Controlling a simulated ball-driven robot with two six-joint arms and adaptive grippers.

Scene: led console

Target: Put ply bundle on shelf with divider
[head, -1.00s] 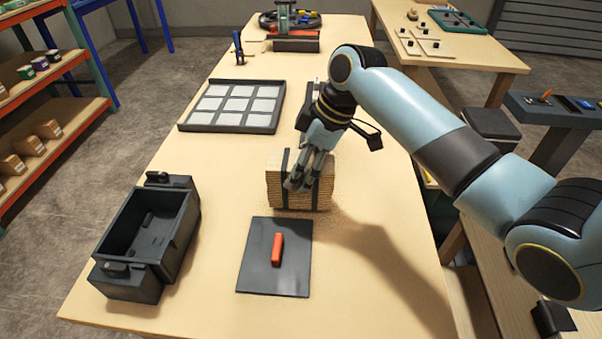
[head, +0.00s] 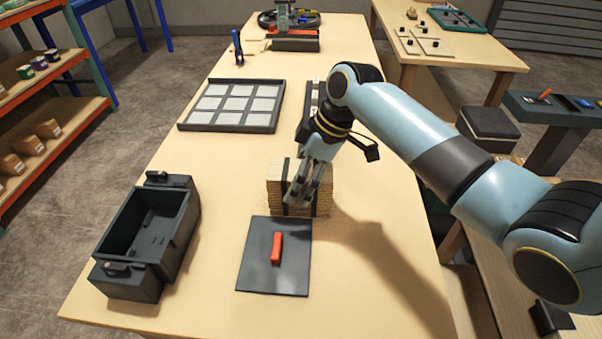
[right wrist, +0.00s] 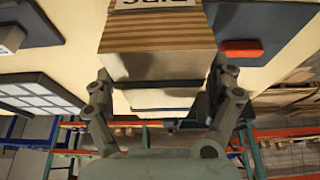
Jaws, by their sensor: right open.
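The ply bundle (head: 275,186), a stack of light wood sheets with dark straps, sits on the table behind a black mat. My right gripper (head: 301,196) is over the bundle and hides part of its front. In the right wrist view the bundle (right wrist: 157,40) has a white printed label, partly cut off at the top edge. The right gripper's fingers (right wrist: 160,88) are apart, near the bundle's two sides; I cannot tell whether they touch it. My left gripper is not in view. A shelf unit (head: 62,128) stands at the left; I see no clear divider on it.
The black mat (head: 256,270) carries a red block (head: 277,248). A dark open bin (head: 183,235) stands at the front left of the table. A tray with pale squares (head: 270,122) lies behind. Bare tabletop lies right of the mat.

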